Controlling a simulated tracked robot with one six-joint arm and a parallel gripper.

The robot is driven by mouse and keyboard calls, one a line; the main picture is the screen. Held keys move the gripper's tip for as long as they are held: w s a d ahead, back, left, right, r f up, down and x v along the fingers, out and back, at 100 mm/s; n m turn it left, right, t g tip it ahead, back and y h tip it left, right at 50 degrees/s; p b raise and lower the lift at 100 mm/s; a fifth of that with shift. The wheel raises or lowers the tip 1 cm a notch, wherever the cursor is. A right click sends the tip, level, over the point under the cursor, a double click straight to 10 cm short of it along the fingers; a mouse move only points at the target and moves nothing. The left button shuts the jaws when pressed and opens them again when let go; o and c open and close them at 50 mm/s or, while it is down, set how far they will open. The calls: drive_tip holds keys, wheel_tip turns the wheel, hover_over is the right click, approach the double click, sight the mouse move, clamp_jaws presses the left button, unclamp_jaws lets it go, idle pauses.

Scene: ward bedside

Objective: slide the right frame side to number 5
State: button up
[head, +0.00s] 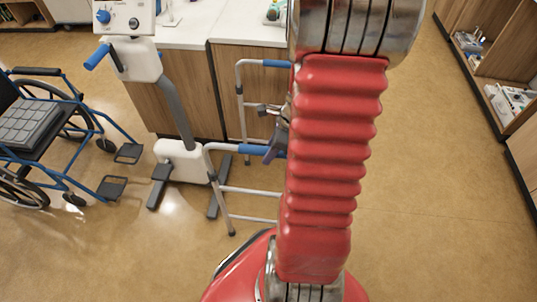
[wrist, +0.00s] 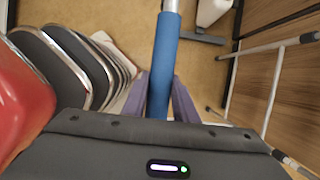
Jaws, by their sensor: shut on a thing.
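A walking frame (head: 250,190) of pale tubes stands on the floor, partly hidden behind my red arm. Its near side has a blue hand grip (head: 250,150), and its far side has another blue grip (head: 276,63). My gripper (head: 273,147) is at the near side's grip, mostly hidden by my arm in the head view. In the wrist view my gripper's (wrist: 160,90) purple fingers are shut around the blue grip (wrist: 162,62), one on each side. No number marks are readable in either view.
A white stand with a control box (head: 127,18) and a broad foot is just left of the frame. A blue wheelchair (head: 60,130) stands further left. A wooden counter (head: 180,95) is behind. Open floor (head: 430,210) lies to the right, before shelves (head: 500,80).

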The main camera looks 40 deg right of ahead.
drive_tip(key=shift+r, duration=2.55)
drive_tip(key=o, duration=1.2)
drive_tip(key=shift+r, duration=0.1)
drive_tip(key=shift+v, duration=3.4)
